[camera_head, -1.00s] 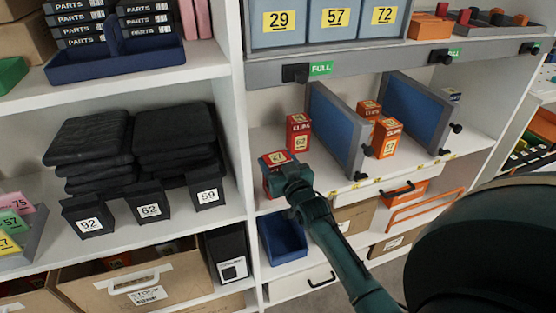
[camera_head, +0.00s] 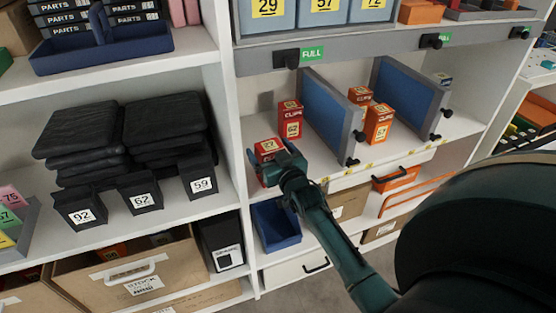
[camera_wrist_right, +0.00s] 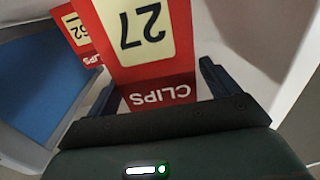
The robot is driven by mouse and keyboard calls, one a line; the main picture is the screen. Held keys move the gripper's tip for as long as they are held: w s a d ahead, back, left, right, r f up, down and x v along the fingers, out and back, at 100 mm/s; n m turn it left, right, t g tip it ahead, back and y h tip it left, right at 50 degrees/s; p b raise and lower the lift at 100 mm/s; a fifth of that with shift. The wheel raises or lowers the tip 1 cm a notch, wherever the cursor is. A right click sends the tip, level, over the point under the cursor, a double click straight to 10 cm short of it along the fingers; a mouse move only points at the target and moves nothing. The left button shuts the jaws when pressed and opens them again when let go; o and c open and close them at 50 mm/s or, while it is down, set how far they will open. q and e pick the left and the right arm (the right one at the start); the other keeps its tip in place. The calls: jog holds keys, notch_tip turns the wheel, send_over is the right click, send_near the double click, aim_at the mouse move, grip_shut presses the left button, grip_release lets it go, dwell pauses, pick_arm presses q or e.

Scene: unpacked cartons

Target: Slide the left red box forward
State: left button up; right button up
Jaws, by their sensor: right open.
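The left red box (camera_head: 267,149), marked 27 and CLIPS, stands near the front of the middle shelf, left of the blue dividers. My right gripper (camera_head: 268,157) is open, with a finger to each side of this box. In the right wrist view the box (camera_wrist_right: 145,40) fills the space between the spread fingers, with a gap visible at the right finger. A second red box (camera_head: 290,119), marked 62, stands farther back and right; it also shows in the right wrist view (camera_wrist_right: 78,32). My left gripper is not in view.
A blue divider (camera_head: 325,112) stands right of the red boxes, with orange boxes (camera_head: 378,124) beyond it. A white upright (camera_head: 225,130) bounds the shelf at left. Below is a blue bin (camera_head: 276,225). A grey rail (camera_head: 350,52) runs above.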

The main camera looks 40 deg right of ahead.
pick_arm(q)
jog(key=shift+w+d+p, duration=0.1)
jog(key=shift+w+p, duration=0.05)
jog(key=shift+p, duration=0.25)
pick_arm(e)
jog(key=s+a, duration=0.2)
jog(key=s, duration=1)
jog(key=shift+s, duration=0.3)
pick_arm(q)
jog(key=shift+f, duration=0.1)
